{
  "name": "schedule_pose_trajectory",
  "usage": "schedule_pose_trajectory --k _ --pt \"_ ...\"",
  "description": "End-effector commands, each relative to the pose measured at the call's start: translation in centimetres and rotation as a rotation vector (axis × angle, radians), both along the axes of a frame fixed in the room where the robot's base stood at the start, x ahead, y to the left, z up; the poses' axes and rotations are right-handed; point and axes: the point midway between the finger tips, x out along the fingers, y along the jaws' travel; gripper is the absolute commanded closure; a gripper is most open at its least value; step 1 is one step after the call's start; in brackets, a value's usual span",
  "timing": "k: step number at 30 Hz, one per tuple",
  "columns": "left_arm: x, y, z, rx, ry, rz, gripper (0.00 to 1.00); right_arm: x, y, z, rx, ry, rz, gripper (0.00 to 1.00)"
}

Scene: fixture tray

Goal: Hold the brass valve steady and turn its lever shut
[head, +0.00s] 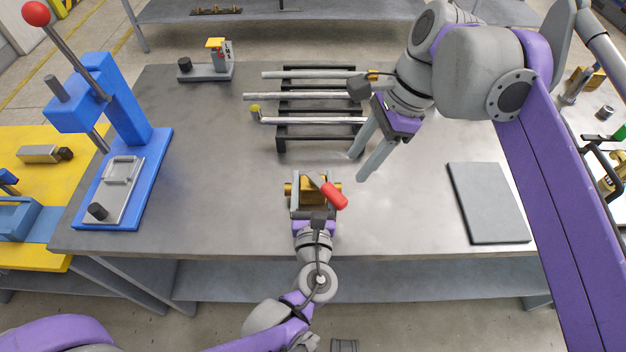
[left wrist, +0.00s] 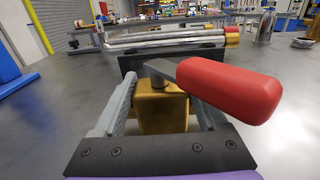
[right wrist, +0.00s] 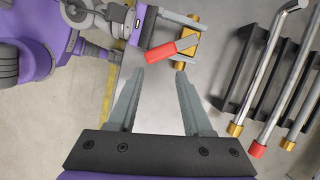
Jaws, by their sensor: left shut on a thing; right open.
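The brass valve (head: 305,191) is near the front middle of the steel table, with its lever (head: 333,195) on top. The lever's red grip lies diagonally across the body, pointing front right. My left gripper (head: 313,203) is shut on the valve from the front, one finger on each side of the brass body (left wrist: 160,112); the red grip (left wrist: 230,90) fills the right of that view. My right gripper (head: 369,158) is open and empty, behind and right of the valve, apart from the lever. In the right wrist view, the red grip (right wrist: 162,52) is beyond the fingertips.
A black rack (head: 318,139) with several metal rods stands behind, close to my right gripper. A blue press (head: 125,120) is at the left. A grey plate (head: 488,203) lies at the right. A small stand (head: 206,72) is at the back left. The tabletop between is clear.

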Motion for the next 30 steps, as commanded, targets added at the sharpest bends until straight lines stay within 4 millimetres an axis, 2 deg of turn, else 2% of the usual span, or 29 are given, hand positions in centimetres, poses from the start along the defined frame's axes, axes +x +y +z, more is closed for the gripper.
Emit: schedule_pose_trajectory --k 1,5,8,18,24,30 --pt "0.0 0.0 0.0 -0.001 0.001 0.000 1.00 0.0 0.0 0.0 0.000 0.000 0.000 0.57" --pt "0.0 0.0 0.0 -0.001 0.001 0.000 1.00 -0.3 0.6 -0.2 -0.018 0.006 0.020 0.81" --pt "0.0 0.0 0.0 -0.001 0.001 -0.001 1.00 -1.1 1.7 -0.6 -0.065 0.018 0.063 0.99" --pt "0.0 0.0 0.0 -0.001 0.001 -0.001 1.00 -5.1 7.3 -1.5 -0.387 -0.024 0.292 1.00" --pt "0.0 0.0 0.0 -0.001 0.001 -0.001 1.00 -6.7 10.3 -0.8 -0.557 -0.141 0.387 1.00" --pt "0.0 0.0 0.0 -0.001 0.001 0.000 1.00 -7.6 12.3 0.2 -0.649 -0.250 0.432 1.00"
